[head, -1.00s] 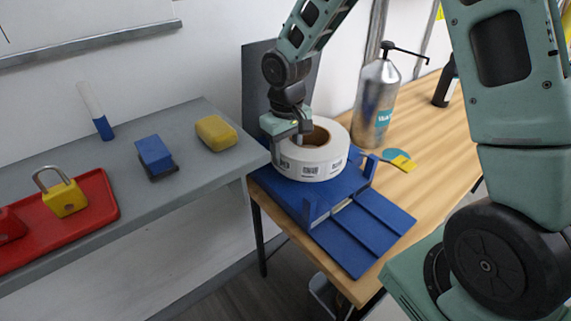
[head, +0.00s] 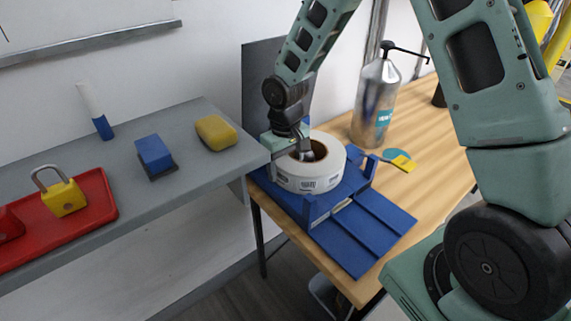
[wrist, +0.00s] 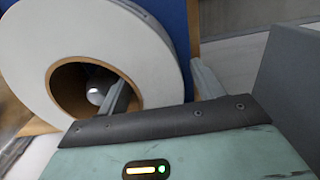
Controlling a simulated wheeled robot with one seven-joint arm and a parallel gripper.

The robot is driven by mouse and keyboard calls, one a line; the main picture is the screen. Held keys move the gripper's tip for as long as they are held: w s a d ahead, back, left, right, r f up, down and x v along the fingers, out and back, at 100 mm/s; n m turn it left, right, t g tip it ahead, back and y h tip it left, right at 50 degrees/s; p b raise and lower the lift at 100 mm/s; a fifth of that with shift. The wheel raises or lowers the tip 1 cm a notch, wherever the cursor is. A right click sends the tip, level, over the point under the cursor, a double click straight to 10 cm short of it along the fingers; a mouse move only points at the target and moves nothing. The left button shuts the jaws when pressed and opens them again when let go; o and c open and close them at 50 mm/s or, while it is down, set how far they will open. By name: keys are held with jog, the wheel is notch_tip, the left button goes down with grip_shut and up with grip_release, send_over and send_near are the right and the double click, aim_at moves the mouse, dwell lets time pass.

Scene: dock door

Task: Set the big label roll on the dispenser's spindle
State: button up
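The big label roll (head: 318,184) is a wide white ring with a brown core and printed labels on its side. It lies flat on the blue dispenser (head: 360,235), near its back end. In the wrist view the roll (wrist: 160,62) fills the upper left, and a pale rounded end, likely the spindle (wrist: 96,96), shows inside the core. My gripper (head: 296,150) straddles the roll's wall, one finger in the core, the other outside. In the wrist view my gripper's fingers (wrist: 160,85) stand apart, with a gap between the inner finger and the core wall.
A grey shelf (head: 205,170) at left holds a yellow block (head: 215,133), a blue block (head: 154,155), a marker (head: 96,110) and a red tray (head: 95,222) with a yellow padlock (head: 64,197). A silver pump bottle (head: 374,105) stands behind the dispenser on the wooden table (head: 440,150).

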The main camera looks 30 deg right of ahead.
notch_tip(320, 180, up, 12)
jog(key=p, duration=0.1)
jog(key=shift+r, duration=0.15)
dwell(0.4)
dwell(0.4)
jog(key=s+d+m+t, duration=0.1)
jog(key=s+d, duration=0.2)
jog(key=s, duration=0.4)
jog(key=s+d+m+t, duration=0.1)
jog(key=s+d+t, duration=0.15)
jog(key=s, duration=0.35)
jog(key=s+a+r+n+g+p, duration=0.1)
jog(key=s+a+r+n+p, duration=0.1)
jog(key=s+a, duration=0.4)
jog(key=s+a+r+n+g+p, duration=0.2)
jog(key=s+a+r+n, duration=0.3)
jog(key=a, duration=0.7)
jog(key=shift+s+r+y+p, duration=0.3)
jog(key=shift+s+p, duration=0.15)
jog(key=shift+s, duration=0.8)
jog(key=shift+g, duration=0.25)
